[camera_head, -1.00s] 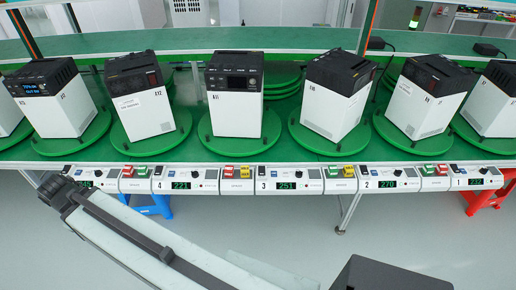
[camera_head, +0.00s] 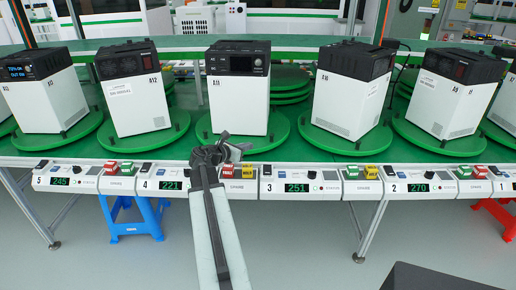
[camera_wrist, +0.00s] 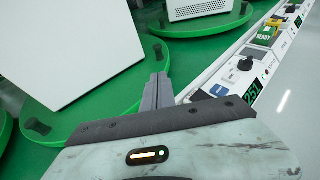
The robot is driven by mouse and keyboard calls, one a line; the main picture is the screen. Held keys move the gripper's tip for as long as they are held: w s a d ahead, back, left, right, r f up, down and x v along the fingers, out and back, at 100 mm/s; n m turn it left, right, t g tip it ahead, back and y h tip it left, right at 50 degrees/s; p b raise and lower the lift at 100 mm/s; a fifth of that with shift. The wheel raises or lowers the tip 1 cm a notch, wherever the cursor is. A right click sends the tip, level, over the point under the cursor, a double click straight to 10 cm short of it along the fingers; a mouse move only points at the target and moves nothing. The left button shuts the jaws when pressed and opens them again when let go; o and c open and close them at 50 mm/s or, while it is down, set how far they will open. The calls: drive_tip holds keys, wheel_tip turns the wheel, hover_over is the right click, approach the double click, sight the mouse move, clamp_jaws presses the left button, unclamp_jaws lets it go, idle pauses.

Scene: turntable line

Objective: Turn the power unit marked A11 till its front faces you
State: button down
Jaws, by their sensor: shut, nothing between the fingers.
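The power unit marked A11 (camera_head: 238,105) is a white box with a dark top, upright on a green turntable disc (camera_head: 280,138). Its face with the small display (camera_head: 240,64) and the A11 mark points nearly straight at me in the head view. My gripper (camera_head: 224,150) is shut and empty, in front of the unit's lower left part, over the disc's front edge. In the wrist view my closed fingers (camera_wrist: 158,90) are beside a green disc. The large white box (camera_wrist: 65,45) at left there appears to be the A11 unit. I cannot tell whether the fingers touch the disc.
Similar units stand on their own discs to the left (camera_head: 133,92) and right (camera_head: 350,90). A front rail (camera_head: 325,188) carries displays, knobs and red, green and yellow buttons just below the discs. It also shows in the wrist view (camera_wrist: 222,75).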

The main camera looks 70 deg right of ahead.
sight(266, 146)
drive_tip(key=x, duration=0.4)
drive_tip(key=b+x, duration=0.1)
drive_tip(key=x, duration=0.2)
drive_tip(key=b+x, duration=0.1)
drive_tip(key=x, duration=0.3)
drive_tip(key=shift+d+r, duration=0.2)
drive_tip(key=shift+d, duration=0.25)
drive_tip(key=shift+s+d, duration=0.3)
drive_tip(key=shift+d, duration=0.35)
